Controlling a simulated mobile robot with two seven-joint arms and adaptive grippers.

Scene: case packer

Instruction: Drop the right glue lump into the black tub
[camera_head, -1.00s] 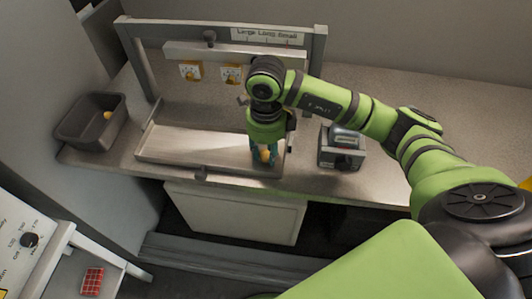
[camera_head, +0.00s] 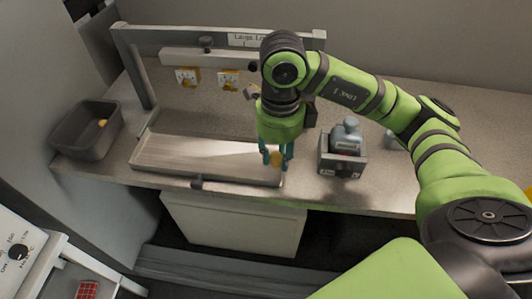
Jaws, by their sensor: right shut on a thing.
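The right glue lump (camera_head: 277,159) is a small orange-yellow piece between the fingertips of my right gripper (camera_head: 276,157). The gripper is shut on it and points down over the right end of the shallow metal tray (camera_head: 200,157). The lump appears raised above the tray. The black tub (camera_head: 80,153) stands at the left end of the bench, well to the left of the gripper. Another yellow-orange lump (camera_head: 102,123) lies inside the tub. My left gripper is not in view.
A grey frame (camera_head: 140,75) with a crossbar and yellow-and-white dial plates (camera_head: 187,77) stands behind the tray. A grey box with a rounded device (camera_head: 342,160) sits right of the gripper.

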